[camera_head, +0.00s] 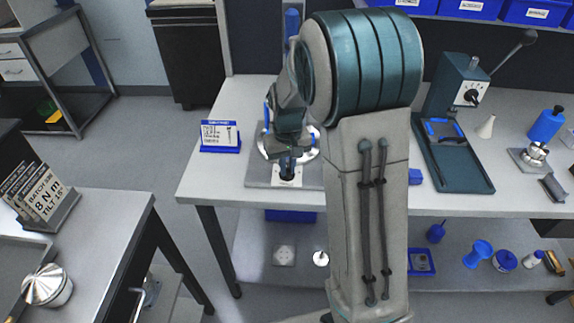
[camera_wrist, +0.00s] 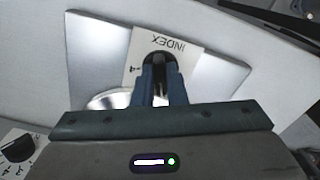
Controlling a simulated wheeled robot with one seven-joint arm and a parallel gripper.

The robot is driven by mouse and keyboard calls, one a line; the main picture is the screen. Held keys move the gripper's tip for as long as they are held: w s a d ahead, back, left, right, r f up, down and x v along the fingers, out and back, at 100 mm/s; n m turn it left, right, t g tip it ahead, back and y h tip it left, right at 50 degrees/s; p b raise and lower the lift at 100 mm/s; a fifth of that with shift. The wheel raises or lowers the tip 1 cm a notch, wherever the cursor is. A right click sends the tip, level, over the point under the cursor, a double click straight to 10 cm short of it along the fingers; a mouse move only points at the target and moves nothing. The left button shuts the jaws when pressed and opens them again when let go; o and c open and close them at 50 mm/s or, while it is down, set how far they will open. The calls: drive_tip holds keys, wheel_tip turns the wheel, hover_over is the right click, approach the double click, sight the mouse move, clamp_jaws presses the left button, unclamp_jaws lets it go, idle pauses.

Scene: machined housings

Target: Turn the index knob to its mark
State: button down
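The index knob (camera_wrist: 158,57) is black and stands on a white plate (camera_wrist: 187,62) printed INDEX, with a 4 at one side and a minus 4 at the other. In the wrist view my gripper (camera_wrist: 160,72) has one blue finger on each side of the knob, with a narrow gap between them that the knob fills. The fingers hide much of the knob, so its pointer and the mark cannot be read. In the head view my gripper (camera_head: 287,161) points down over the white plate (camera_head: 287,181) on the left of the bench.
A grey base plate (camera_head: 258,178) carries a shiny round housing (camera_wrist: 106,99), partly hidden by my gripper. A blue-based sign (camera_head: 221,148) stands left of it. A green press (camera_head: 457,160) stands to the right. Bare bench (camera_head: 215,190) shows at the left front.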

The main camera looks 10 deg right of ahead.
drive_tip(key=shift+n, duration=0.3)
drive_tip(key=n+b, duration=0.1)
drive_tip(key=n, duration=0.3)
drive_tip(key=shift+d, duration=0.1)
drive_tip(key=shift+w+n, duration=0.1)
drive_tip(key=shift+n, duration=2.1)
drive_tip(key=c, duration=1.5)
unclamp_jaws()
drive_tip(key=shift+d, duration=0.1)
drive_tip(key=shift+o, duration=0.2)
drive_tip(key=shift+r, duration=0.15)
wheel_tip(320, 180, up, 14)
